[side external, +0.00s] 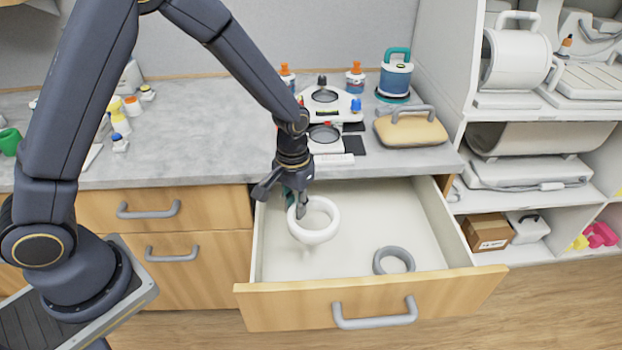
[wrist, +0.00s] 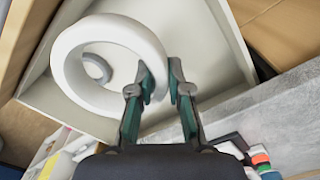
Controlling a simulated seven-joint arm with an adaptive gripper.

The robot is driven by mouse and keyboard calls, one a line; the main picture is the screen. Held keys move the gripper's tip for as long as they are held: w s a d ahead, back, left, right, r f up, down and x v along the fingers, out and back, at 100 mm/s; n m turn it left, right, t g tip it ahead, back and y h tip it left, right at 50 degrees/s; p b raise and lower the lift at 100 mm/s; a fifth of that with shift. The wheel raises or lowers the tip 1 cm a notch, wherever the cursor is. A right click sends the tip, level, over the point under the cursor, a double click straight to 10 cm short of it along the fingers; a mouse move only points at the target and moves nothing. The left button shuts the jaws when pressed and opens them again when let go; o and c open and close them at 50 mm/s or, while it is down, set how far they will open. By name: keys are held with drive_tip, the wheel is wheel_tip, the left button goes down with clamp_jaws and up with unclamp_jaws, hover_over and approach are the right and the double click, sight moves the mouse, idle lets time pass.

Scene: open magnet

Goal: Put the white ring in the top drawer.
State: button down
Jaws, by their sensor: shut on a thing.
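The white ring (side external: 331,228) hangs from my gripper (side external: 296,207) above the floor of the open top drawer (side external: 300,265). In the wrist view the white ring (wrist: 72,62) fills the upper left, and its near rim lies between the two fingertips of my gripper (wrist: 160,84). My gripper is shut on that rim. The ring appears apart from the drawer floor, with a faint shadow below it. The drawer is pulled out and its interior also shows in the wrist view (wrist: 200,40).
A grey ring (side external: 394,260) lies in the drawer's front right; it also shows through the white ring in the wrist view (wrist: 97,68). The counter (side external: 200,135) behind holds bottles and devices. Open shelves (side external: 515,195) stand to the right. The drawer's middle is clear.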

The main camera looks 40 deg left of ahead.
wheel_tip(320, 180, down, 22)
drive_tip(key=shift+f, duration=0.1)
idle(0.4)
drive_tip(key=c, duration=1.1)
unclamp_jaws()
drive_tip(key=shift+t, duration=0.4)
drive_tip(key=r, duration=1.3)
drive_tip(key=w+a+r, duration=0.1)
drive_tip(key=r, duration=0.5)
drive_tip(key=shift+r, duration=0.15)
wheel_tip(320, 180, up, 11)
drive_tip(key=t, duration=0.1)
hover_over(299, 268)
drive_tip(key=a, duration=0.3)
drive_tip(key=s+a+r+m+t, duration=0.1)
drive_tip(key=s+a+r+t, duration=0.15)
drive_tip(key=s+r, duration=0.7)
drive_tip(key=s+a+r+t, duration=0.1)
drive_tip(key=s+a+r, duration=0.2)
drive_tip(key=s+r, duration=0.3)
drive_tip(key=shift+s+r+m, duration=0.15)
drive_tip(key=shift+s+m, duration=0.15)
drive_tip(key=shift+s, duration=0.95)
